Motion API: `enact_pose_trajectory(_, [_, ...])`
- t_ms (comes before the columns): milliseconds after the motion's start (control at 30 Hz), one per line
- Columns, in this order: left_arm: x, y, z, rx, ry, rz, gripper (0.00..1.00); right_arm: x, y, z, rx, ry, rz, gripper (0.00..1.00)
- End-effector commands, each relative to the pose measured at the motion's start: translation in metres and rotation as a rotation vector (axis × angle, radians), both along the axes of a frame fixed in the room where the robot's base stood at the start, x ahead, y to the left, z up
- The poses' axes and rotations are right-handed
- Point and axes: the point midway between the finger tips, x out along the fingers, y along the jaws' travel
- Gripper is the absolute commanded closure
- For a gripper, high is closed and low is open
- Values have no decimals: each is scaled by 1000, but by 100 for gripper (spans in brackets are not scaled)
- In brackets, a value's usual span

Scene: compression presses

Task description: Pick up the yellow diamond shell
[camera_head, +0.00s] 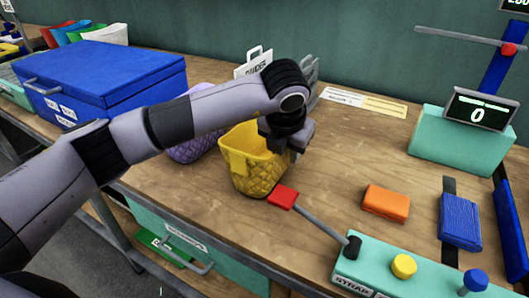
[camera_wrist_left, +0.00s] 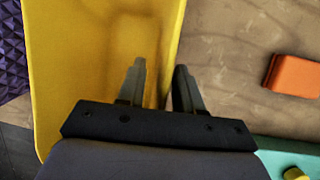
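The yellow diamond shell (camera_head: 252,172) is an open, basket-like tub with a diamond-quilted outside, standing upright on the wooden bench in the head view. My left gripper (camera_head: 283,152) points down at its right rim. In the left wrist view the shell (camera_wrist_left: 95,60) fills the left half. My left gripper (camera_wrist_left: 160,85) straddles the shell's wall there, one finger inside and one outside. A gap shows between the inner finger and the wall, so the fingers look open. In the head view the fingertips are hidden. My right gripper is in neither view.
A purple shell (camera_head: 193,148) stands left of the yellow one, partly behind my arm. A blue box (camera_head: 105,78) is at left. A red-tipped lever (camera_head: 283,197) is close to the yellow shell. Orange (camera_head: 386,203) and blue (camera_head: 460,220) blocks lie right. Bench between is clear.

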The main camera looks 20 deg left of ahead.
Motion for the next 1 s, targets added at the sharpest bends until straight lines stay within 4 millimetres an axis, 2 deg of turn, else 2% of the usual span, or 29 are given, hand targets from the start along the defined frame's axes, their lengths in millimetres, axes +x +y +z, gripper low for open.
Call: enact_pose_trajectory(1000, [0,0,-5,0,0,1,65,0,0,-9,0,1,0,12])
